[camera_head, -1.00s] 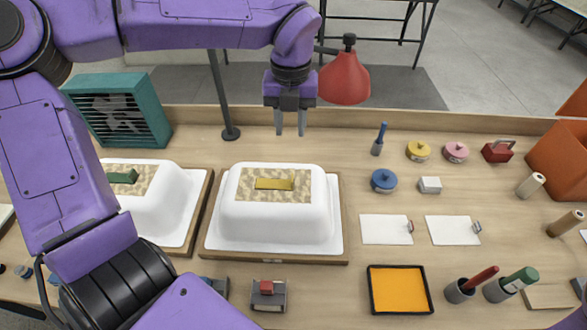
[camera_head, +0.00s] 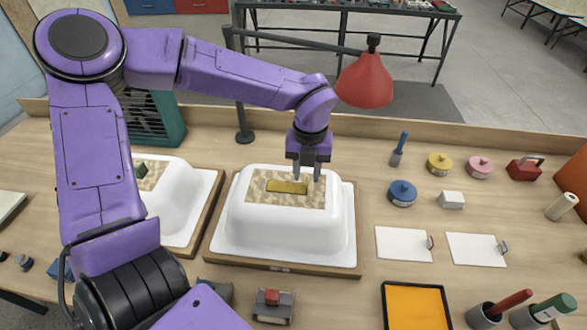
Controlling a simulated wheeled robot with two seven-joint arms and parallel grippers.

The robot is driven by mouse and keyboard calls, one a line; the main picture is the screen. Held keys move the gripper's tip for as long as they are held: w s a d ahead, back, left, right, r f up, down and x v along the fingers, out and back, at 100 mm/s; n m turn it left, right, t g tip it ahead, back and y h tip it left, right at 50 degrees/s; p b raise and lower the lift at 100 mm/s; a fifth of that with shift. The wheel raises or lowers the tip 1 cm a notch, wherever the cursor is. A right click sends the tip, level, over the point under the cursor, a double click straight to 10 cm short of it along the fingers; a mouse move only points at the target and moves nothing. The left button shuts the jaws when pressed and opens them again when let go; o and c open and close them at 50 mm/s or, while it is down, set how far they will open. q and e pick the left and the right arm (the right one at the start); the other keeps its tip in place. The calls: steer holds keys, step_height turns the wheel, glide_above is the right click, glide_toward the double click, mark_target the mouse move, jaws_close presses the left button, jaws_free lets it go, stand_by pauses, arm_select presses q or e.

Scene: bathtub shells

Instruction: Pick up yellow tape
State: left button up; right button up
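A flat yellow tape strip (camera_head: 287,187) lies on the speckled patch (camera_head: 262,197) on top of the white bathtub shell (camera_head: 285,225) in the middle. My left gripper (camera_head: 306,176) points down just above the patch, near the strip's right end. Its two fingers are apart with nothing between them. I cannot tell whether a fingertip touches the strip or the patch. My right gripper is not in view.
A second white shell (camera_head: 178,210) with a green piece (camera_head: 142,171) stands to the left, partly behind my arm. A red lamp (camera_head: 364,82) hangs behind my gripper. Pots (camera_head: 402,194), white cards (camera_head: 404,245) and an orange tray (camera_head: 415,310) stand right.

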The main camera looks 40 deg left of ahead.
arm_select(q)
step_height(320, 180, down, 2)
steer(key=shift+w+f, duration=0.1)
steer(key=shift+f, duration=0.15)
jaws_close()
steer(key=shift+r, duration=0.1)
